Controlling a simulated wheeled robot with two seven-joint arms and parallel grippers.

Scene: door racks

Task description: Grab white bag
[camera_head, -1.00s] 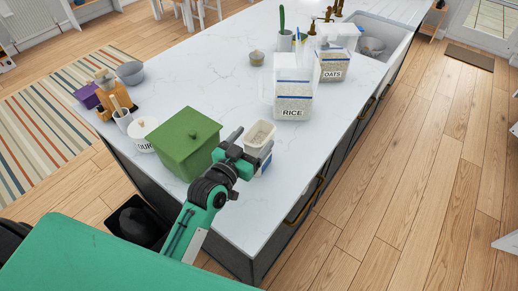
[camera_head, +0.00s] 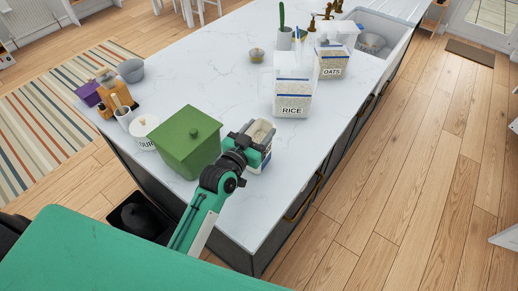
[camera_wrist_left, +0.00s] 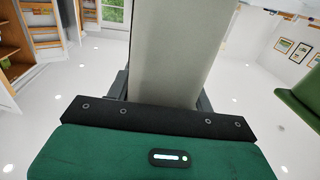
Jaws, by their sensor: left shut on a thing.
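The white bag (camera_head: 262,131) stands upright on the counter near its right front edge, with an open, pale top and some blue on its side. My left gripper (camera_head: 256,147) is shut on it, with a finger on either side. The gripper hides much of the bag's near side in the head view. In the left wrist view the bag's plain off-white face (camera_wrist_left: 178,50) fills the space between the fingers. My right gripper is not in view.
A green lidded box (camera_head: 187,150) stands close left of my left gripper, with a white lidded canister (camera_head: 143,128) behind it. Rice (camera_head: 293,90) and oats (camera_head: 333,62) containers stand farther back. The counter's middle is clear.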

